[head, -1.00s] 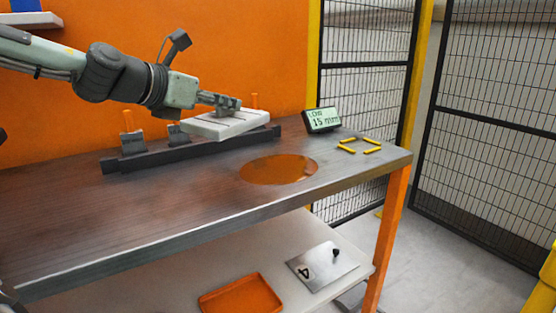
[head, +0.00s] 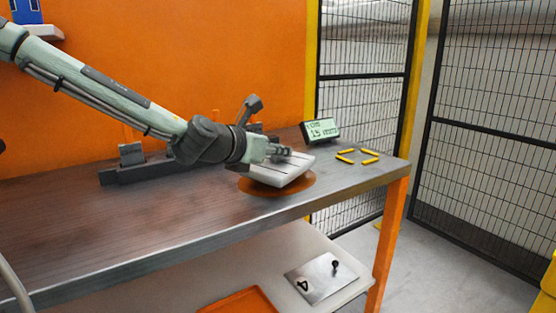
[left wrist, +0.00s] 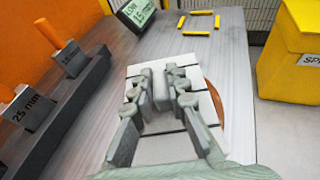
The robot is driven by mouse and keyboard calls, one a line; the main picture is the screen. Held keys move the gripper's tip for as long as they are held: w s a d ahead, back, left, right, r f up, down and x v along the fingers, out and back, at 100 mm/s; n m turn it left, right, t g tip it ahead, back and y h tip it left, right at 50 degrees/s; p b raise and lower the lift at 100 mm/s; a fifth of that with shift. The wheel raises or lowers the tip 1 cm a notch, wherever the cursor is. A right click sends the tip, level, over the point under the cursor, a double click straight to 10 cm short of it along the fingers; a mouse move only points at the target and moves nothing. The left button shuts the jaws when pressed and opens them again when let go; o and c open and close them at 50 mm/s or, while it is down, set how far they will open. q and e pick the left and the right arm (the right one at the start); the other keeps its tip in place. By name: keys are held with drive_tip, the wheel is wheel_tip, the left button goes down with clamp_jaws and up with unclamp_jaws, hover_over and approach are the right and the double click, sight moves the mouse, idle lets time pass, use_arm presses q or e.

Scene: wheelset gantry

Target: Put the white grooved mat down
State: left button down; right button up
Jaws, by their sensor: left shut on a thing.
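The white grooved mat (head: 284,174) is a pale slab with dark grooves. It is over the orange-brown round patch (head: 253,188) on the metal table, covering most of it. I cannot tell whether it touches the table. My left gripper (head: 283,153) is shut on the white grooved mat from above. In the left wrist view, the left gripper's fingers (left wrist: 162,90) lie across the mat (left wrist: 165,148), and a brown edge of the patch (left wrist: 217,106) shows at its right. My right gripper is not in view.
A dark rail (head: 150,171) with upright blocks, one labelled 25 mm (left wrist: 27,106), stands along the back. A display (head: 320,131) and yellow strips marking a square (head: 347,159) are to the right. A numbered plate (head: 318,279) and orange tray (head: 240,302) lie on the lower shelf. The table's front left is clear.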

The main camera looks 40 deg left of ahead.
use_arm(q)
wheel_tip(320, 180, down, 2)
drive_tip(key=shift+f, duration=0.1)
drive_tip(key=c, duration=1.5)
unclamp_jaws()
drive_tip(key=shift+s+r, duration=0.25)
drive_tip(key=shift+s, duration=0.05)
drive_tip(key=v, duration=1)
drive_tip(key=shift+s+r, duration=0.2)
drive_tip(key=shift+s, duration=0.45)
